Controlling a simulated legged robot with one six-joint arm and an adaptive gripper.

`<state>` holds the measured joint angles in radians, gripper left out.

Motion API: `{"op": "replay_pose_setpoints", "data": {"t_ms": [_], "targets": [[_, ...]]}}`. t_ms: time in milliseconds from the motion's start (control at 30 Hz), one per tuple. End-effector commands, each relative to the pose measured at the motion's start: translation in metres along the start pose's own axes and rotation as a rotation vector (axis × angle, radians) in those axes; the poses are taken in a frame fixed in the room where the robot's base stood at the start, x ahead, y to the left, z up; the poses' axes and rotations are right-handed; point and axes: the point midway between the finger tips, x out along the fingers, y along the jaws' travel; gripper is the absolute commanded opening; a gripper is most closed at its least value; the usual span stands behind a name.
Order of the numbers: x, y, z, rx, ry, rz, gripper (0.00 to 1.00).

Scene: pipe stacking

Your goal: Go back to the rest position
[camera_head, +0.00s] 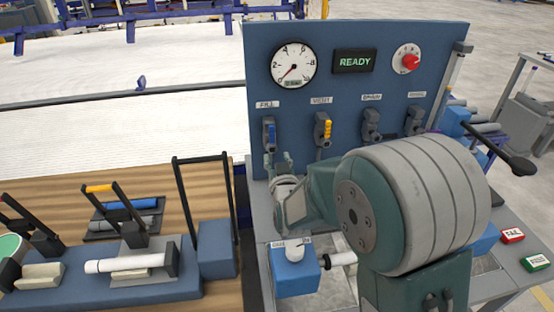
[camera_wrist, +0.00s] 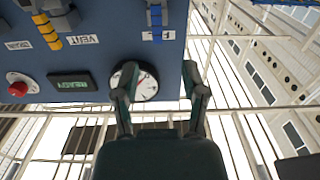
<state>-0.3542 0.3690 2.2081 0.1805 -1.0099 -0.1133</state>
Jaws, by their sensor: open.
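My gripper (camera_wrist: 158,85) is open and empty in the wrist view, its two fingers apart. In the head view my gripper (camera_head: 279,163) is in front of the lower left of the blue panel (camera_head: 340,100), close to the FILL valve handle (camera_head: 269,133). My arm hides the lower right of the panel and part of the bench. The wrist view shows the panel (camera_wrist: 100,40) upside down, with the gauge (camera_wrist: 146,84) behind the fingers. I cannot tell if a finger touches the handle.
A blue block (camera_head: 294,270) with a white fitting stands below the gripper. A white pipe (camera_head: 125,263) lies in a clamp fixture at the left. A tall black handle (camera_head: 205,158) rises beside it. Red (camera_head: 511,236) and green (camera_head: 536,262) boxes lie at the right. The READY display (camera_head: 355,61) is lit.

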Motion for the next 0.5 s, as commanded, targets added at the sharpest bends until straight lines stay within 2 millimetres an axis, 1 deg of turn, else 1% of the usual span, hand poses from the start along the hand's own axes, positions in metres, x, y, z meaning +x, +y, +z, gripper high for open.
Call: {"op": "replay_pose_setpoints", "data": {"t_ms": [367,467,500], "targets": [[0.000,0.001,-0.001,0.000,-0.002,0.000,0.56],[-0.004,0.006,-0.007,0.005,-0.027,0.002,0.56],[-0.007,0.010,-0.012,0.008,-0.049,0.004,0.56]]}}
